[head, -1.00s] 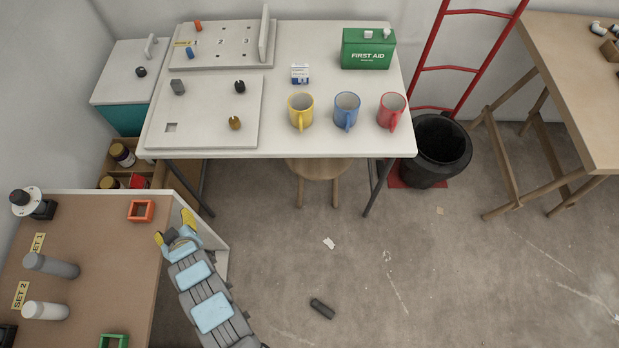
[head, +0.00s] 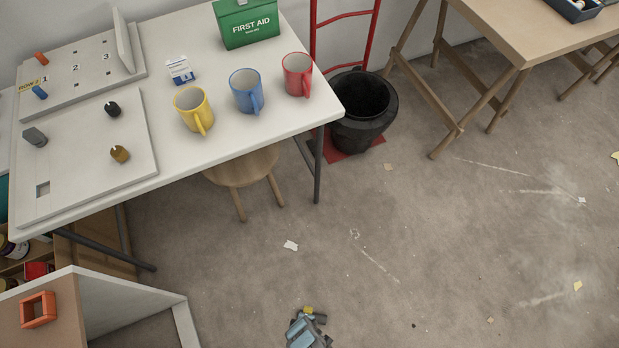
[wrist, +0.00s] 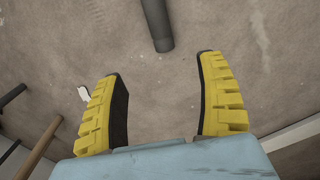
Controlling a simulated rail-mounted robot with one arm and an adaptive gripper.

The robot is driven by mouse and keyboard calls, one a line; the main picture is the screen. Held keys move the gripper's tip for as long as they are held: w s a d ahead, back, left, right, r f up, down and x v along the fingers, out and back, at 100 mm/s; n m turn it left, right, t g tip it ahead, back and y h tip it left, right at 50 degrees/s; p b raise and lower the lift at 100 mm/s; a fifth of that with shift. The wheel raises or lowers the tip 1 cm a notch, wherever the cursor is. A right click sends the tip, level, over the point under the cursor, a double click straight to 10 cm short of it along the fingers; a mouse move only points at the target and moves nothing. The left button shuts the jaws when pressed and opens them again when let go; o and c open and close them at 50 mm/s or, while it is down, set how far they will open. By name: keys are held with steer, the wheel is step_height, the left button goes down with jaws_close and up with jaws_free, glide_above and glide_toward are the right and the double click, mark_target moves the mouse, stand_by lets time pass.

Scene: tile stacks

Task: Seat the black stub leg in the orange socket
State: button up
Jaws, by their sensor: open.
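The black stub leg (wrist: 156,22) is a dark cylinder lying on the floor. In the wrist view it enters from the top edge, beyond and between my fingertips, and is only partly shown. I cannot make it out in the head view. My gripper (wrist: 160,66) is open, with its yellow-padded fingers wide apart and nothing between them. In the head view my gripper (head: 312,316) is low at the bottom edge, over the floor. The orange socket (head: 39,322) is an open square frame on the brown bench at the lower left, far left of my gripper.
A white table (head: 215,112) with mugs and a panel stands at the upper left. A stool (head: 243,168), a black bin (head: 362,110) and a wooden trestle table (head: 500,30) stand behind. A white bench side panel (head: 120,295) rises at lower left. The middle floor is mostly clear.

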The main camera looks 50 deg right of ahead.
steer(key=f+b, duration=0.1)
steer(key=f, duration=0.2)
steer(key=d+f+b, duration=0.1)
steer(key=f+b, duration=0.1)
steer(key=f, duration=0.2)
steer(key=w+f+b, duration=0.1)
steer(key=f, duration=0.2)
steer(key=shift+w+d+f+b, duration=0.1)
steer(key=shift+d+f+b, duration=0.2)
steer(key=shift+f+b, duration=0.45)
steer(key=shift+f, duration=0.2)
steer(key=f+b, duration=0.4)
steer(key=f, duration=0.1)
steer(key=shift+w+d+f, duration=0.1)
steer(key=shift+d, duration=0.2)
steer(key=c, duration=1.3)
